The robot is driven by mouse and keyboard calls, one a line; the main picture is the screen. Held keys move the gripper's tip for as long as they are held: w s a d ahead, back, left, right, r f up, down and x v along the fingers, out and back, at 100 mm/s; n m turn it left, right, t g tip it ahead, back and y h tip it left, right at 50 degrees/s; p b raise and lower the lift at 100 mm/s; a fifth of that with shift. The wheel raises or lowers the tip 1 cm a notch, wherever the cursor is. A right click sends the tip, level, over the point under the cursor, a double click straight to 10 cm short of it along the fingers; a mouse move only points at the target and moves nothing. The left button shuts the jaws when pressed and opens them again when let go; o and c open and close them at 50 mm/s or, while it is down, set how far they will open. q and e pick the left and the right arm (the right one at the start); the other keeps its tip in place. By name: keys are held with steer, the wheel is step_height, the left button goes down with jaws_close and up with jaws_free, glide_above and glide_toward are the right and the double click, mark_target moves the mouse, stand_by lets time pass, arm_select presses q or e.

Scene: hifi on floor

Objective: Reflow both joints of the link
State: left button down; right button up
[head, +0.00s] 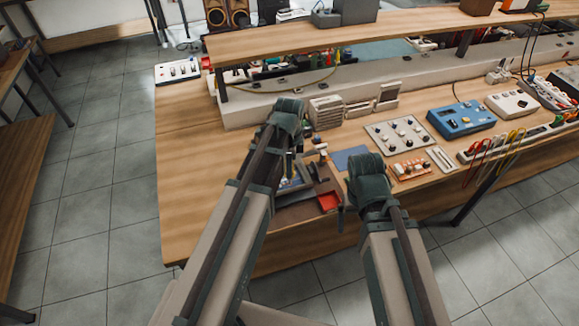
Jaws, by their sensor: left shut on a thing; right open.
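My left gripper (291,166) points down over a dark brown tray (306,214) near the front of the bench. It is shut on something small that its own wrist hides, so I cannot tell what. My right gripper (341,215) is open and hangs at the bench's front edge, right of a red dish (328,202). An orange-red board with pale parts (408,168) lies to the right of the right wrist. I cannot make out the link or its two joints at this size.
A blue mat (350,155) lies behind my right wrist. A knobbed panel (400,134), a blue instrument (461,119) and a white instrument (511,103) stand to the right. Red and yellow leads (510,143) hang over the front edge.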

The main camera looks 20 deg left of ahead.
arm_select(q)
steer(key=shift+r+p, duration=2.3)
steer(key=shift+f, duration=0.1)
